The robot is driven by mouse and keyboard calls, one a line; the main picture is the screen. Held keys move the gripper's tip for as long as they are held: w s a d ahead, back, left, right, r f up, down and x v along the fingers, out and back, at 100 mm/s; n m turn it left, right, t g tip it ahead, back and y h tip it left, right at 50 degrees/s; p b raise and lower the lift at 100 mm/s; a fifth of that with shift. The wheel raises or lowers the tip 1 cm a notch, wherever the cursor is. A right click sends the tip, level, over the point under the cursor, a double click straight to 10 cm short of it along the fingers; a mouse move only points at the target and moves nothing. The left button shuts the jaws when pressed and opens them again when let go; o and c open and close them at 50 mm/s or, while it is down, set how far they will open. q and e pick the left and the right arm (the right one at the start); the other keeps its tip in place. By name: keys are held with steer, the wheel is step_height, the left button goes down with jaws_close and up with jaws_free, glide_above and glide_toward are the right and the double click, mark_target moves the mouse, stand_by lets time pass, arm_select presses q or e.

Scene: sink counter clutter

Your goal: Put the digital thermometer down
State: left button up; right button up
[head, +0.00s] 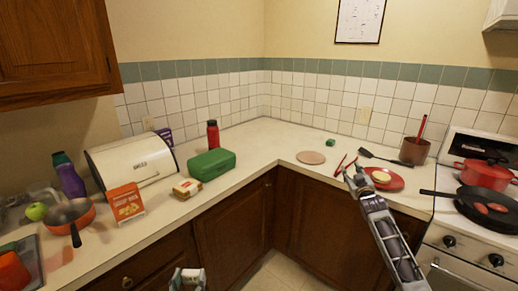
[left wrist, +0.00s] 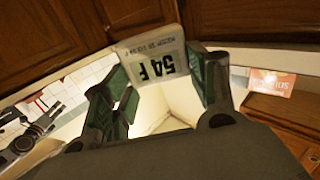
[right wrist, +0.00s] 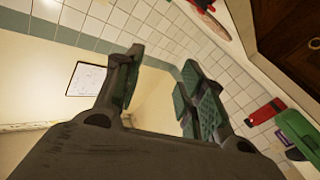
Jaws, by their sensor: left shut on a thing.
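The digital thermometer (left wrist: 152,62) is a pale block with an upside-down "54 F" on its display in the left wrist view. My left gripper (left wrist: 160,85) is shut on it, with one green-padded finger on each side. In the head view my left gripper (head: 187,278) is at the bottom edge, in front of the left counter and below its top; the thermometer is hard to make out there. My right gripper (head: 352,172) is over the front of the right counter, beside the red plate (head: 396,184). In the right wrist view its fingers (right wrist: 160,85) are apart and empty.
The left counter holds an orange box (head: 126,202), a small yellow-brown package (head: 187,188), a green box (head: 211,164), a red bottle (head: 213,135) and an orange pan (head: 72,213). Bare counter (head: 262,150) lies toward the corner.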

steer(key=s+f+g, duration=0.2)
steer(key=s+f, duration=0.2)
steer(key=f, duration=1)
steer(key=s+f+g, duration=0.2)
steer(key=s+f, duration=0.2)
steer(key=f, duration=1)
steer(key=s+a+f+g, duration=0.1)
steer(key=s+f+g, duration=0.1)
steer(key=s+f, duration=0.75)
steer(key=s+a+f+g, duration=0.1)
steer(key=s+f+g, duration=0.2)
steer(key=s+f, duration=0.7)
steer(key=s+a+f+g, duration=0.1)
steer(key=s+f+g, duration=0.1)
steer(key=s+f, duration=0.7)
steer(key=s+a+f+g, duration=0.2)
steer(key=s+f, duration=0.7)
steer(key=s, duration=1.3)
steer(key=s+a+f+g, duration=0.1)
steer(key=s+f+g, duration=0.3)
steer(key=s+f, duration=0.5)
steer(key=s, duration=0.7)
steer(key=shift+a+m, duration=0.25)
steer(key=shift+m, duration=0.05)
